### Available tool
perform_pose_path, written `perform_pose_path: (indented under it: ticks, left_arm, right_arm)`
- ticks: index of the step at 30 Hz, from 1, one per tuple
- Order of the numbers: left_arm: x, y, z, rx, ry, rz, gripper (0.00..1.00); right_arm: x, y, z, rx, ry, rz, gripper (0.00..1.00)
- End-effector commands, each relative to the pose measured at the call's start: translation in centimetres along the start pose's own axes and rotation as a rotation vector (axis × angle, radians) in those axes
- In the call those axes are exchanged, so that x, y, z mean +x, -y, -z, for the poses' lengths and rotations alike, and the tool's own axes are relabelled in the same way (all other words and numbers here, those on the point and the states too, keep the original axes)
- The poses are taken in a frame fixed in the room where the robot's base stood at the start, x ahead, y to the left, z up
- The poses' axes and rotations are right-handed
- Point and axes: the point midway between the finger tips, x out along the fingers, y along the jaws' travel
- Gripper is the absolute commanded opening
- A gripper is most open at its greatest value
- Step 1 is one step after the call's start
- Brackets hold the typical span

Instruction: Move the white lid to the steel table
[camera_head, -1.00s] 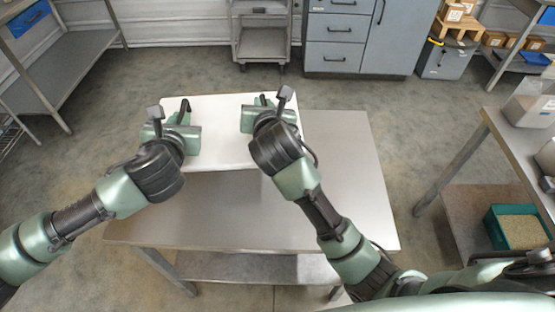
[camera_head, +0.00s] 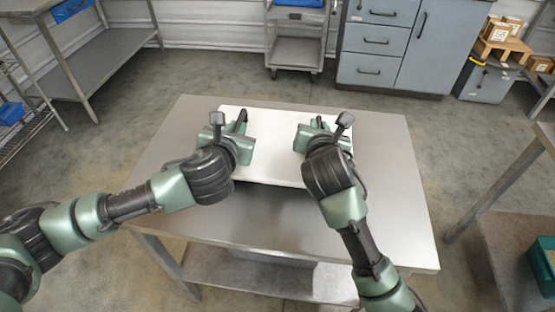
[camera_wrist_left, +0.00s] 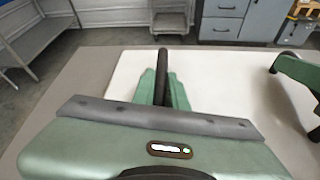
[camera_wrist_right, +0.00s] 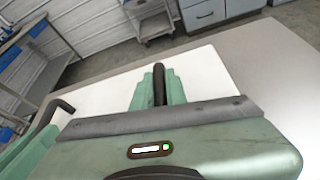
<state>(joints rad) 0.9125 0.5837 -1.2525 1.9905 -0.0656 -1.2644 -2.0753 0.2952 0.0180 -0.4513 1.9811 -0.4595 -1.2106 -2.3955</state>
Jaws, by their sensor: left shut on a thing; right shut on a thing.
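The white lid (camera_head: 275,150) is a flat pale panel above the steel table (camera_head: 395,190), within its outline towards the back. A dark shaded band lies on the table along the lid's near edge. I cannot tell whether the lid touches the tabletop. My left gripper (camera_head: 237,132) is shut on the lid's dark left handle, and my right gripper (camera_head: 318,132) is shut on its right one. The lid also shows in the left wrist view (camera_wrist_left: 215,85) and the right wrist view (camera_wrist_right: 205,75). Part of it is hidden behind my grippers.
Bare tabletop lies in front of the lid and to its right. A grey cabinet (camera_head: 385,45) and a cart (camera_head: 297,50) stand at the back. Shelving (camera_head: 100,65) is at the left. Another table (camera_head: 545,135) and a green bin (camera_head: 543,262) are at the right.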

Motion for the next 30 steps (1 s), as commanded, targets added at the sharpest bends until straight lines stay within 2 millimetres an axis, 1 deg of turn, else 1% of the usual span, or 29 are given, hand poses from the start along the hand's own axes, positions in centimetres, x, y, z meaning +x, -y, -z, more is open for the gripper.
perform_pose_path:
  ticks: [1, 8, 26, 27, 29, 30]
  left_arm:
    - [0.1, -0.3, 0.0, 0.0, 0.001, -0.007, 0.0]
    - [0.3, -0.1, 0.7, 0.0, 0.0, -0.007, 0.0]
    - [2.0, 0.7, 4.6, 0.0, 0.0, -0.007, 0.0]
    - [2.0, 0.7, 4.7, 0.0, -0.002, -0.007, 0.16]
    - [1.9, 0.7, 4.4, 0.0, -0.002, -0.007, 0.33]
    - [1.9, 0.7, 4.4, 0.0, -0.002, -0.006, 0.35]
  right_arm:
    - [0.1, 0.2, -0.1, 0.0, 0.004, 0.005, 0.0]
    - [0.3, 0.4, 0.5, 0.0, 0.004, 0.005, 0.0]
    - [2.0, 1.2, 4.5, 0.0, 0.004, 0.005, 0.0]
    - [2.0, 1.2, 4.5, 0.0, 0.002, 0.006, 0.16]
    - [1.9, 1.2, 4.3, -0.001, 0.002, 0.006, 0.33]
    - [1.8, 1.1, 4.3, -0.001, 0.001, 0.005, 0.35]
